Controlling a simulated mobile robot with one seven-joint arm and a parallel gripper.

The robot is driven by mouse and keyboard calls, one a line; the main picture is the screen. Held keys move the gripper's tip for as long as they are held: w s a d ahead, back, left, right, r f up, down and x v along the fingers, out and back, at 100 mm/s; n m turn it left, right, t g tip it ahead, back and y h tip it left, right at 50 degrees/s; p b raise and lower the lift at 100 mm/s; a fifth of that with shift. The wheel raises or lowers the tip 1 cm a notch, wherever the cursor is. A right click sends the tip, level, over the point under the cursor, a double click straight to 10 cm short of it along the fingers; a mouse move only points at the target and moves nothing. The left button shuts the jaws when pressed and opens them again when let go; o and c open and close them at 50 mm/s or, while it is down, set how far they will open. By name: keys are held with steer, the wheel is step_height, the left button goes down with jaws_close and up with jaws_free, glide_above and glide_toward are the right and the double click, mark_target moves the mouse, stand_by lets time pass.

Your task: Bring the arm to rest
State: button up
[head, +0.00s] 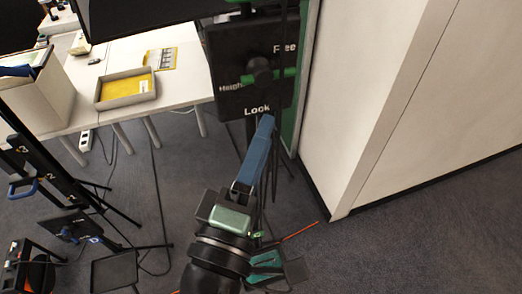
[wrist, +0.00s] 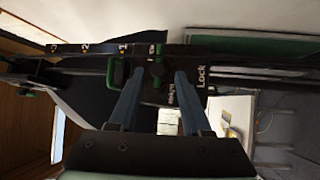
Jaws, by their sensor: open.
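My gripper (head: 266,122) points up and away in the head view, its blue fingers in front of the lower edge of a black panel (head: 228,70). In the wrist view my gripper (wrist: 160,73) has its two blue fingers apart, with nothing held between them. The panel bears the words Height, Free and Lock, and a dark knob with a green lever (head: 285,73) lying sideways. In the wrist view the green lever (wrist: 157,52) shows between the fingertips. Whether the fingers touch the panel I cannot tell.
A white table (head: 190,88) with a grey tray (head: 125,103) and a yellow sheet stands at the left. A large white cabinet (head: 365,90) stands close on the right. Black stands with cables fill the lower left. Grey carpet (head: 440,235) is clear at the lower right.

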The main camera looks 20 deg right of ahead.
steer(key=shift+s+a, duration=0.1)
steer(key=shift+s, duration=0.05)
steer(key=shift+r, duration=0.1)
stand_by(0.3)
steer(key=w+a+r+m+t+y, duration=0.2)
steer(key=r+m+t, duration=0.15)
steer(key=r, duration=0.45)
steer(key=w+a+r+m+t+y, duration=0.2)
steer(key=r+m, duration=0.2)
steer(key=r, duration=0.5)
steer(key=s+a+r+m+t+y, duration=0.1)
steer(key=s+a+r+t+y, duration=0.1)
steer(key=r, duration=0.5)
steer(key=s+a+r+m+t+y, duration=0.1)
steer(key=s+a+r+t+y, duration=0.1)
steer(key=r+y, duration=0.3)
step_height(320, 180, up, 3)
steer(key=shift+s+a+r+t, duration=0.15)
steer(key=shift+s+r+t, duration=0.05)
steer(key=shift+s+t, duration=0.45)
